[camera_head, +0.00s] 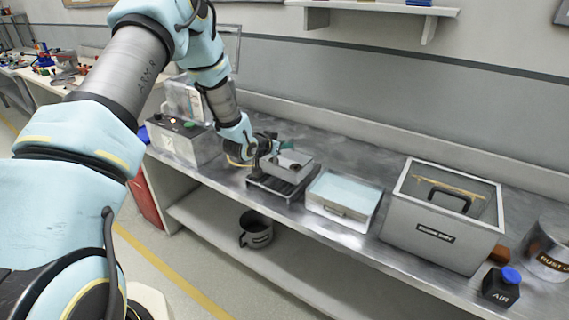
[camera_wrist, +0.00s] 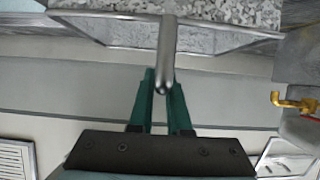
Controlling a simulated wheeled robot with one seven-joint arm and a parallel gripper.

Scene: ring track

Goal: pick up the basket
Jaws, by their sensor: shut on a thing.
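The basket (camera_head: 295,164) is a small grey open box on the bench in the head view, at or just above a dark slotted rack (camera_head: 281,188). I cannot tell whether it touches the rack. In the wrist view its thin metal rim (camera_wrist: 225,29) and speckled grey inside show at the top. A round metal handle (camera_wrist: 167,50) runs from it towards my gripper. My gripper (camera_wrist: 163,90) has green fingers, one on each side of the handle, and is shut on it. In the head view my gripper (camera_head: 277,148) is at the basket's left side and partly hides it.
Right of the rack stand a shallow tray (camera_head: 343,192) with a pale blue surface, a large grey bin (camera_head: 435,237), a black blue-capped bottle (camera_head: 501,284) and a metal can (camera_head: 548,250). A grey machine (camera_head: 178,143) stands left. A dark mug-like pot (camera_head: 256,230) is on the lower shelf.

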